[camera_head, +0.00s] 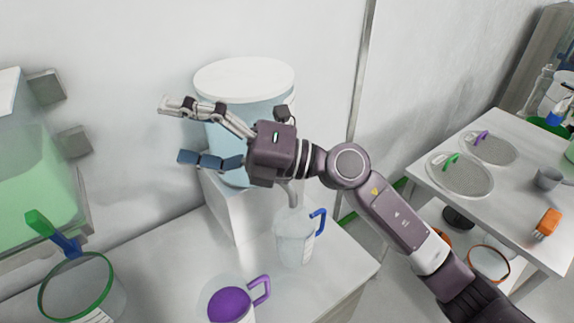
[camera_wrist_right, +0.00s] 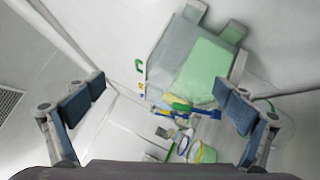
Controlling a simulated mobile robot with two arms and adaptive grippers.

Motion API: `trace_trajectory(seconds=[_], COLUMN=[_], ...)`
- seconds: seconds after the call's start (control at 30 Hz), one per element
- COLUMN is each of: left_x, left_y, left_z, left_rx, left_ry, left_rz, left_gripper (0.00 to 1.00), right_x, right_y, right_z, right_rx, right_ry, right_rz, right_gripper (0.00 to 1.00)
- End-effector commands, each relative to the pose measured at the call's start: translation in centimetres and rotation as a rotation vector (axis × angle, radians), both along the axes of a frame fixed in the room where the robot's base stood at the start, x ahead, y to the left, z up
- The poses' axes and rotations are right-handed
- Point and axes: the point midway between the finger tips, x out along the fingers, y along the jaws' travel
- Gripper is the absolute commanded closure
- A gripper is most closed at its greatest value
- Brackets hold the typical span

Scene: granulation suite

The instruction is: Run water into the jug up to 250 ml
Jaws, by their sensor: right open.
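The jug (camera_head: 293,246), clear with a blue handle, stands upright on the white bench under a curved grey spout (camera_head: 291,196). Marks show on its side, but I cannot read a water level. A pale blue tank (camera_head: 245,77) with a white lid stands on a white block behind my right gripper (camera_head: 174,131). My right gripper is open and empty, in front of the tank, with its fingers pointing left. The wrist and hand cover part of the tank and the spout's upper end; no tap handle is visible. My left gripper is in neither view.
A purple-handled jug with purple contents (camera_head: 231,304) and a green-rimmed container (camera_head: 78,290) stand at the front. A tank of green liquid (camera_head: 38,165) is at left; it also shows in the right wrist view (camera_wrist_right: 208,68). Another table (camera_head: 510,209) stands at right.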

Motion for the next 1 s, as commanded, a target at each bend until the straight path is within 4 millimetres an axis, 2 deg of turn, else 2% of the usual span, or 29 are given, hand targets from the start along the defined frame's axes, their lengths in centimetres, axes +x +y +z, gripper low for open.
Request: trace_trajectory(seconds=[0.07, 0.13, 0.23, 0.3, 0.4, 0.5, 0.6, 0.7, 0.77, 1.0], left_x=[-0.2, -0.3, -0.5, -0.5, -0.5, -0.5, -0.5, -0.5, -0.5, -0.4], left_y=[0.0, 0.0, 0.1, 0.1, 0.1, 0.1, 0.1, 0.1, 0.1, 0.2], left_z=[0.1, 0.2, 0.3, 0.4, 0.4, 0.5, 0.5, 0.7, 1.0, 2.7], left_rx=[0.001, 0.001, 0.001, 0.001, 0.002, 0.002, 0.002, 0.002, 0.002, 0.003], left_ry=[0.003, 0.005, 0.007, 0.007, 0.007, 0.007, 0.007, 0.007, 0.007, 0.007], left_rz=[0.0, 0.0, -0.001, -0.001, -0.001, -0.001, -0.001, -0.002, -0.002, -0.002], left_gripper=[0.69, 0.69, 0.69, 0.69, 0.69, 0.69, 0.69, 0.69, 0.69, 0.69], right_x=[-0.6, -0.3, 1.9, 4.2, 7.4, 9.6, 10.9, 11.5, 11.7, 12.7], right_y=[1.0, 0.7, -2.0, -5.0, -9.9, -14.1, -16.9, -18.1, -18.2, -17.4], right_z=[-2.8, -5.9, -9.9, -11.7, -12.7, -12.4, -11.8, -11.8, -12.1, -15.4], right_rx=[-0.226, -0.44, -0.755, -0.964, -1.22, -1.405, -1.516, -1.568, -1.576, -1.574], right_ry=[-0.134, -0.231, -0.335, -0.383, -0.414, -0.415, -0.409, -0.4, -0.397, -0.395], right_rz=[0.063, 0.1, 0.111, 0.093, 0.039, -0.019, -0.062, -0.083, -0.085, -0.081], right_gripper=[0.03, 0.03, 0.03, 0.03, 0.03, 0.03, 0.03, 0.03, 0.03, 0.03])
